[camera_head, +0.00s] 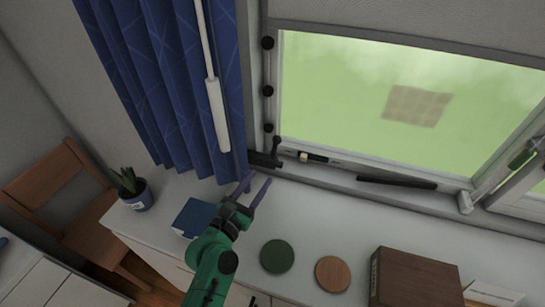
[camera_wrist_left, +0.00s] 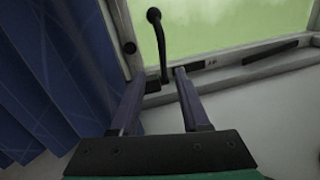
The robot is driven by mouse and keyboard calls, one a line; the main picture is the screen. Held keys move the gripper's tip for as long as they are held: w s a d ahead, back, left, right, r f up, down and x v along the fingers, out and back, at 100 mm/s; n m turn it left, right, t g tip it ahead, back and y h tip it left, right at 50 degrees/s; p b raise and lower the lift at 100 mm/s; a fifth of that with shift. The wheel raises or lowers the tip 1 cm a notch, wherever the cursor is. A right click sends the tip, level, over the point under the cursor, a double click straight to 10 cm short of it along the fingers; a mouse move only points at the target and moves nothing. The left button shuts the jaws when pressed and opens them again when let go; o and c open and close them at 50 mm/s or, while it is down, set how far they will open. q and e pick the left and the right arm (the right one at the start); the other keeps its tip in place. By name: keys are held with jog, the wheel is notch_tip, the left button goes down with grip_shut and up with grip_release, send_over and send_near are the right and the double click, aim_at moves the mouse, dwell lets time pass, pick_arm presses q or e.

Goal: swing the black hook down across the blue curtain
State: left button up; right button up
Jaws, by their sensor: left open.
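The black hook (camera_head: 276,146) is at the lower left corner of the window frame, beside the blue curtain (camera_head: 165,85). In the left wrist view the hook (camera_wrist_left: 159,45) stands upright with a rounded knob on top. The curtain (camera_wrist_left: 45,90) hangs on the left there. My left gripper (camera_head: 257,185) is open, just in front of the hook's base. In the left wrist view the hook's lower end shows between the two fingertips (camera_wrist_left: 158,76), with gaps on both sides, so no grip shows. My right gripper is not in view.
A white rod (camera_head: 217,115) hangs before the curtain. A black bar (camera_head: 396,183) lies on the sill. Below are a blue box (camera_head: 195,218), a potted plant (camera_head: 133,190), a green disc (camera_head: 277,256), a wooden disc (camera_head: 332,273) and a brown box (camera_head: 415,279).

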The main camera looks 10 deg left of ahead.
aim_at(275, 160)
pick_arm(q)
jog(key=x, duration=0.3)
jog(key=p+x, duration=0.1)
jog(key=x, duration=0.4)
jog(key=shift+w+d, duration=0.25)
jog(key=shift+d, duration=0.2)
jog(key=shift+w, duration=0.4)
grip_shut()
jog(key=shift+s+f, duration=0.1)
